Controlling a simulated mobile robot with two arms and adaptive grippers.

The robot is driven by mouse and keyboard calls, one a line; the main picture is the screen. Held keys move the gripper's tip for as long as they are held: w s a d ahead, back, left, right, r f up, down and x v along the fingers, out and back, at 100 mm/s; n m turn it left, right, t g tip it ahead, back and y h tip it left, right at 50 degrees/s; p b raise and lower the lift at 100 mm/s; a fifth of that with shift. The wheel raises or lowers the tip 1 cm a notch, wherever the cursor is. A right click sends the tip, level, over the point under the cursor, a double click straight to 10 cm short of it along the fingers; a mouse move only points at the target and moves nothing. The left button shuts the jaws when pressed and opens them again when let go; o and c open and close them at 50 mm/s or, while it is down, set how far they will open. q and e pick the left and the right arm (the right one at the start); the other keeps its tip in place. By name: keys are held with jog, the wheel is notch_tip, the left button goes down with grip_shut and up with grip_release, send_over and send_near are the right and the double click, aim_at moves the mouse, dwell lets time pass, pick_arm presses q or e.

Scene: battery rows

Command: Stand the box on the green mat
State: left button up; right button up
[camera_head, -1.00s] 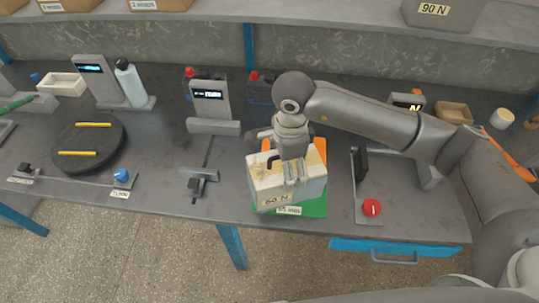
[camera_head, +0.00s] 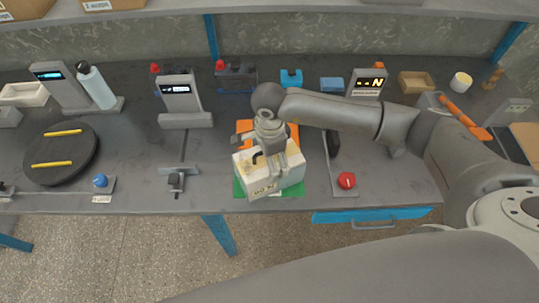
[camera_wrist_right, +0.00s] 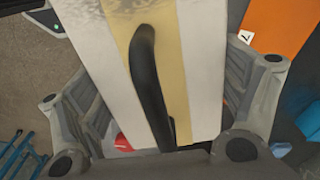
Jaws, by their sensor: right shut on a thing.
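The box (camera_head: 272,178) is white with a yellow band, a black handle and a "60 N" label on its front. In the head view it is over the green mat (camera_head: 296,190), covering most of it, with its lower front corner past the mat's front edge. I cannot tell whether its base touches the mat. My right gripper (camera_head: 268,148) comes from above and is shut on the box. In the right wrist view the box (camera_wrist_right: 205,60) lies between the two fingers, with the handle (camera_wrist_right: 150,85) running between them. My left gripper is not in view.
An orange patch (camera_head: 291,134) lies behind the box. A red knob (camera_head: 347,180) on a plate stands to its right, and a clamp-like fixture (camera_head: 176,182) to its left. The table's front edge is close. A black turntable (camera_head: 82,168) with yellow sticks is far left.

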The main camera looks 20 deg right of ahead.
jog(key=o, duration=1.9)
jog(key=shift+c, duration=0.2)
jog(key=shift+r, duration=0.15)
notch_tip(320, 180, up, 11)
jog(key=b, duration=0.3)
jog(key=shift+b, duration=0.35)
jog(key=shift+r, duration=0.4)
jog(key=shift+s, duration=0.1)
